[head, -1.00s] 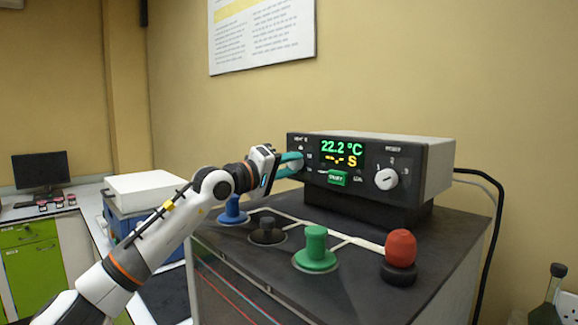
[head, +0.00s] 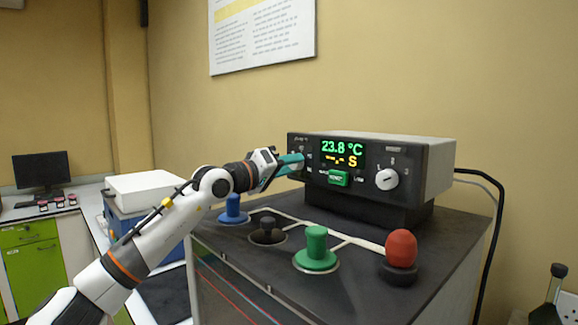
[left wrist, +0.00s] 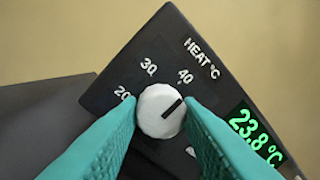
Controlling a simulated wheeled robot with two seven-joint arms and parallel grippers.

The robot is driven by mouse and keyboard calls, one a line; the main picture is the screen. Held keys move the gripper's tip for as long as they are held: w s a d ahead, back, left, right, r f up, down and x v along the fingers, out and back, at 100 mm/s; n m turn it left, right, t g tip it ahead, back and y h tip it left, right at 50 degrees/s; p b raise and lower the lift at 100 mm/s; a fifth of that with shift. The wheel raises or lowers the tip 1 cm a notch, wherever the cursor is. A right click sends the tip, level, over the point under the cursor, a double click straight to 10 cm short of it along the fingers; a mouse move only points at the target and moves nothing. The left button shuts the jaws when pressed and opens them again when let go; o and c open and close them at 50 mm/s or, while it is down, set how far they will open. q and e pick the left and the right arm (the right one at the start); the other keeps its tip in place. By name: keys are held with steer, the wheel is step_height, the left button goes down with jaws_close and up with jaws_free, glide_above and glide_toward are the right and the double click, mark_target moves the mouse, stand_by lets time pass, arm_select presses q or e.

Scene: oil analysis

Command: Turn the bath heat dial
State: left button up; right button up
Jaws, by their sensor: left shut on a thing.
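The bath heat dial (left wrist: 159,111) is a round white knob with a dark pointer line, on the dark panel marked HEAT °C. In the left wrist view its line points to the upper right, on the side of the 40 mark. My left gripper (head: 294,163) reaches the left end of the control box (head: 420,177). Its teal fingers (left wrist: 158,117) are shut on the dial, one on each side. In the head view the fingers mostly hide the dial. The display (head: 341,153) reads 23.8 °C. My right gripper is not in view.
A second white dial (head: 387,179) and a green button (head: 339,179) are on the same panel. Blue (head: 233,211), black (head: 267,231), green (head: 316,250) and red (head: 401,249) capped pieces stand on the bath top below my left arm and to its right.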

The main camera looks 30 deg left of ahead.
arm_select(q)
steer(key=o, duration=1)
steer(key=shift+f, duration=0.2)
steer(key=shift+r, duration=0.1)
step_height(320, 180, up, 10)
steer(key=shift+f+b, duration=0.1)
steer(key=shift+b, duration=0.45)
